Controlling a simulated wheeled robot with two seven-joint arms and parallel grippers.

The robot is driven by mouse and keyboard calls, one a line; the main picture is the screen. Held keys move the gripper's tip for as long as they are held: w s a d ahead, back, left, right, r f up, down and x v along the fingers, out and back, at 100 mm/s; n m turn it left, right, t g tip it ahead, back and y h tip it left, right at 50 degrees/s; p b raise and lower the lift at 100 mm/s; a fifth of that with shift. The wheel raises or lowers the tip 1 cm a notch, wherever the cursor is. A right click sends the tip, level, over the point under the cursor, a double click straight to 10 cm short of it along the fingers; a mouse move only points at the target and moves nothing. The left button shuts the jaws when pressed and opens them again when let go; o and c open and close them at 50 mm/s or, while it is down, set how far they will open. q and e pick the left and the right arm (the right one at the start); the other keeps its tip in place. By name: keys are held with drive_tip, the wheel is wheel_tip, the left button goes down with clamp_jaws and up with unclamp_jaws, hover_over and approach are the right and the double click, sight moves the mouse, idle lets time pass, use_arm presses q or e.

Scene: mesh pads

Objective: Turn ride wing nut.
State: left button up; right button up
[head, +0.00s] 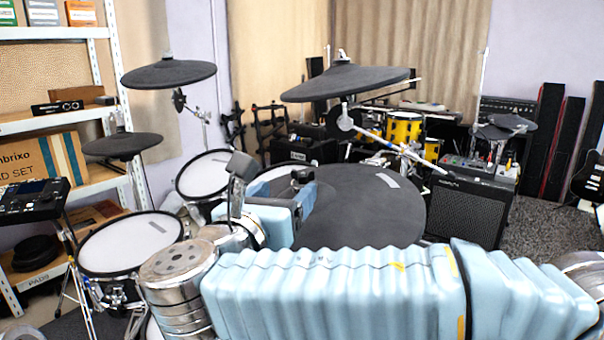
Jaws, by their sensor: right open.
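My right arm, in a light blue ribbed sleeve, crosses the bottom of the head view and bends back at the left. My right gripper (270,176) points away from me with its two fingers apart and nothing seen between them. A large dark cymbal pad (375,212) lies just right of and behind it; its centre fitting is not clear, and I cannot tell whether a finger touches it. Another dark cymbal pad (345,82) stands higher behind, tilted, with a small fitting (341,55) on top. I cannot tell which pad is the ride. My left gripper is out of view.
A white-headed drum pad (130,243) and another (205,175) stand left of the gripper. Two more dark cymbal pads (168,74) (122,145) are on stands at left. Shelves (60,128) are far left. A black amplifier (468,212) stands at right.

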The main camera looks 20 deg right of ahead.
sight(303, 174)
drive_tip(key=x, duration=0.8)
drive_tip(key=shift+s+p, duration=0.1)
drive_tip(key=shift+p, duration=0.2)
